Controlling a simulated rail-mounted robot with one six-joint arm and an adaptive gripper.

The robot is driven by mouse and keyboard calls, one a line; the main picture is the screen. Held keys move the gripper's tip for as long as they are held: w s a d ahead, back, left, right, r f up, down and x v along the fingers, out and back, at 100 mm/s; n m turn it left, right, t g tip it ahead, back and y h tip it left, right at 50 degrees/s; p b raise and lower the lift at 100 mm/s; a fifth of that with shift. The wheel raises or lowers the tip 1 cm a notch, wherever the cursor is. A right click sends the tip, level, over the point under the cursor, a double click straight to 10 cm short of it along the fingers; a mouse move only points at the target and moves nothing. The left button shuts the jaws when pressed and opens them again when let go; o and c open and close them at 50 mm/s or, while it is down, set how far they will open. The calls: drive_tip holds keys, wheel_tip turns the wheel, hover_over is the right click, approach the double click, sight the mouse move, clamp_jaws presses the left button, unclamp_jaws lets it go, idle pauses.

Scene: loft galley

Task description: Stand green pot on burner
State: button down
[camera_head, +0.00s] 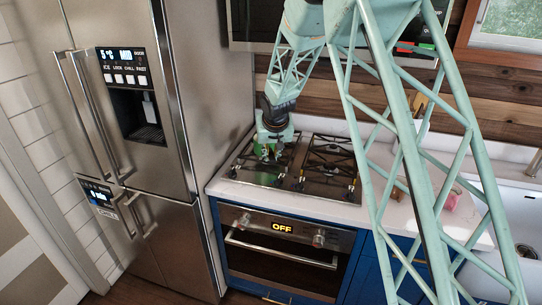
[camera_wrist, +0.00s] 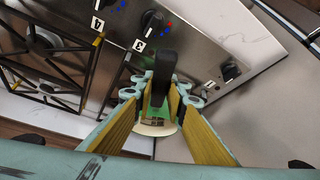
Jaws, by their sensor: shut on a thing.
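The green pot (camera_head: 259,143) is partly hidden behind my gripper (camera_head: 268,150) over the left side of the black-grated cooktop (camera_head: 300,168) in the head view. In the wrist view my gripper (camera_wrist: 162,108) has its yellow-padded fingers on both sides of the pot's black handle (camera_wrist: 165,68). A green part of the pot (camera_wrist: 153,112) with a pale edge shows between the fingers. The left burner (camera_head: 262,166) lies beneath or beside the pot. I cannot tell whether the pot touches the grate.
A steel fridge (camera_head: 190,120) stands close on the left. The oven (camera_head: 284,250) reads OFF. Control knobs (camera_wrist: 152,20) line the cooktop's edge. White counter (camera_head: 404,203) and a sink (camera_head: 520,215) lie to the right; a small pink thing (camera_head: 450,201) sits there.

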drive_tip(key=shift+f+b, duration=0.3)
drive_tip(key=shift+b, duration=0.05)
idle(0.4)
drive_tip(key=c, duration=2.5)
unclamp_jaws()
drive_tip(key=shift+s+r, duration=0.1)
drive_tip(key=shift+v, duration=5.9)
